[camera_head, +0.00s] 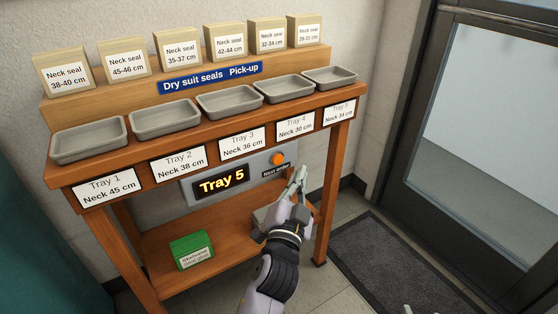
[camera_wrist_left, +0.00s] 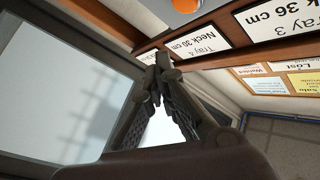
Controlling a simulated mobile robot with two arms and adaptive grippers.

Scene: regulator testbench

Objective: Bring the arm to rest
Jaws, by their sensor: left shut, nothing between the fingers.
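My left gripper (camera_head: 300,176) is in front of the bench, just below and right of the orange button (camera_head: 278,159) on the grey display panel (camera_head: 232,175). Its fingers are shut with nothing between them. In the left wrist view the closed fingers (camera_wrist_left: 160,68) point up toward the bench front, with the orange button (camera_wrist_left: 186,4) at the top edge. I cannot tell whether a fingertip touches anything. The display reads "Tray 5". My right gripper is not clearly seen; only a small light tip shows at the bottom right edge of the head view.
The wooden bench (camera_head: 140,195) carries several empty grey trays (camera_head: 229,101) with labels below. Neck seal boxes (camera_head: 177,50) stand on the upper shelf. A green box (camera_head: 192,251) lies on the lower shelf. A dark mat (camera_head: 390,262) and a glass door (camera_head: 500,130) are at right.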

